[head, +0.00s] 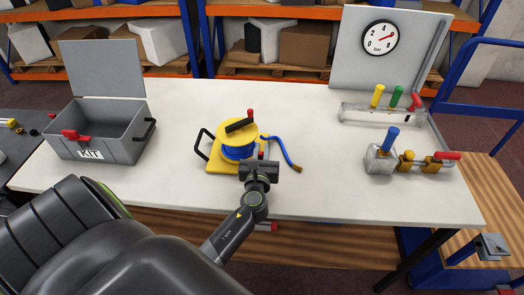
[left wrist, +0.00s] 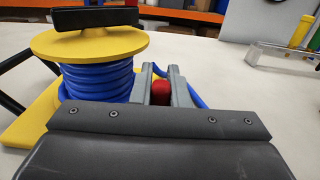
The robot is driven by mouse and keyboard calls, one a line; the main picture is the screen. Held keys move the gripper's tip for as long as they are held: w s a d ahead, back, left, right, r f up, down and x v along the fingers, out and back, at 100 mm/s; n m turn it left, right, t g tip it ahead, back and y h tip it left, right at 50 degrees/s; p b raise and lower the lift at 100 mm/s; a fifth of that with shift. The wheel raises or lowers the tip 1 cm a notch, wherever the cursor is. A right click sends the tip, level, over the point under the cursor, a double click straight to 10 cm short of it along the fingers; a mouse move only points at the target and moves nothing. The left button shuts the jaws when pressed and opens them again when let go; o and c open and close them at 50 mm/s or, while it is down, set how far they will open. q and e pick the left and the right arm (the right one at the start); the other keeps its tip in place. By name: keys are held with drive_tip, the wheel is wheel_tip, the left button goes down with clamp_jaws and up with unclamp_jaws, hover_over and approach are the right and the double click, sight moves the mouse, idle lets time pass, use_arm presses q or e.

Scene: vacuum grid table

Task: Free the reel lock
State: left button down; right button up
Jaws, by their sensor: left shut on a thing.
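The yellow hose reel (head: 240,133) stands on a yellow base plate in the middle of the table, wound with blue hose (left wrist: 98,82). A dark crank bar (head: 240,124) with a red knob (head: 250,113) lies across its top. My left gripper (head: 263,158) is at the reel's right front, low over the base. In the left wrist view its two grey fingers (left wrist: 168,85) are shut on a small red part (left wrist: 160,91), seemingly the reel lock, beside the hose drum. The fingers and gripper body hide most of that part. My right gripper is not in view.
An open grey KIT case (head: 130,148) stands at the left. A pressure gauge (head: 380,38) and a rack with coloured handles (head: 385,113) stand at the back right, with a valve block (head: 380,160) in front. The hose's loose end (head: 290,160) lies right of the reel.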

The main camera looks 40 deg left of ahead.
use_arm(q)
drive_tip(key=c, duration=1.4)
unclamp_jaws()
